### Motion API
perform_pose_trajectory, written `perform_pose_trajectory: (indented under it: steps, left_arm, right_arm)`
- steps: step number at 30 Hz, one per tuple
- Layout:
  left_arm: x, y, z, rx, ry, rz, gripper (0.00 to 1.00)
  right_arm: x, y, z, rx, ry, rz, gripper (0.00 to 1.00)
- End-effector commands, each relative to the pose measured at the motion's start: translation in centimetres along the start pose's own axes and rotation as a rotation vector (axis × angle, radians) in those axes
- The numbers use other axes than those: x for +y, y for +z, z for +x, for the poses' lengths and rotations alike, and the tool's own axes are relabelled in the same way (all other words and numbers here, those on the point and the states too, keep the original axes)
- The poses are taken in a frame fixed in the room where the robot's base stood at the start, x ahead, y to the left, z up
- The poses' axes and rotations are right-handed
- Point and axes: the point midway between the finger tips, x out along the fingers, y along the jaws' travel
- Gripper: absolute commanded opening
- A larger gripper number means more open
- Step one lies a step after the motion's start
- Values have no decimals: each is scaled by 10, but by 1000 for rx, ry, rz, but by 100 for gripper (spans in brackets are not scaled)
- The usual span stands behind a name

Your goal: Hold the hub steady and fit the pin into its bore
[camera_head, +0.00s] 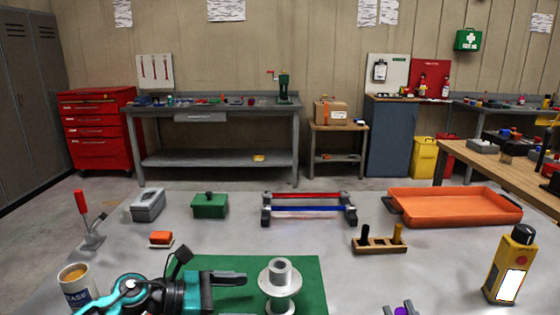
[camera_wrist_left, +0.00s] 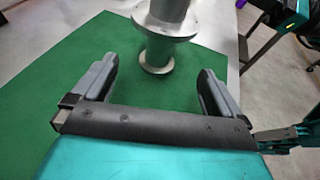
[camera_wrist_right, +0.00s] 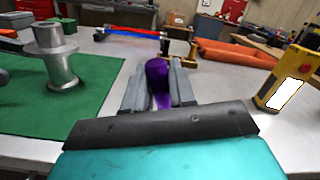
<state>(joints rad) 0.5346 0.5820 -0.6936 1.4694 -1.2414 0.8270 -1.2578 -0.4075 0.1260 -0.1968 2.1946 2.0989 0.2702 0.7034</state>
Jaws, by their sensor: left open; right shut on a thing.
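The hub (camera_head: 279,287) is a silver flanged spool with an open bore on top. It stands upright on the green mat (camera_head: 313,275), and shows in the left wrist view (camera_wrist_left: 166,38) and right wrist view (camera_wrist_right: 57,58). My left gripper (camera_head: 232,287) is open at the hub's left. In the left wrist view, its fingers (camera_wrist_left: 155,82) point toward the hub, which stands ahead of the fingertips, apart from them. My right gripper (camera_wrist_right: 158,75) is shut on a purple pin (camera_wrist_right: 157,78), right of the hub and apart from it. Only the pin's top (camera_head: 401,311) shows in the head view.
A wooden holder (camera_head: 379,246) with a black and a yellow peg stands behind my right gripper. An orange tray (camera_head: 455,222) and yellow device (camera_head: 510,264) are at right. A cup (camera_head: 76,284) stands near my left arm. The grey table is clear between hub and pin.

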Motion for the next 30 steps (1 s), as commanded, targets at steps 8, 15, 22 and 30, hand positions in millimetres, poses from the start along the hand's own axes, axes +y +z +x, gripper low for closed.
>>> perform_pose_trajectory:
  steps: [8, 15, 22, 30]
  left_arm:
    - [0, -1, 44, -2, 0, 2, 100]
    - [0, -1, 69, -2, 0, 0, 100]
    - [0, 0, 76, -1, 1, -1, 100]
    - [0, 1, 76, -1, 1, -1, 96]
  right_arm:
    - [2, -7, 0, 0, 0, 0, 0]
    - [7, -18, -1, -1, 0, 0, 0]
    - [7, -20, -1, -1, 0, 0, 0]
    - [7, -20, -1, -1, 0, 0, 0]
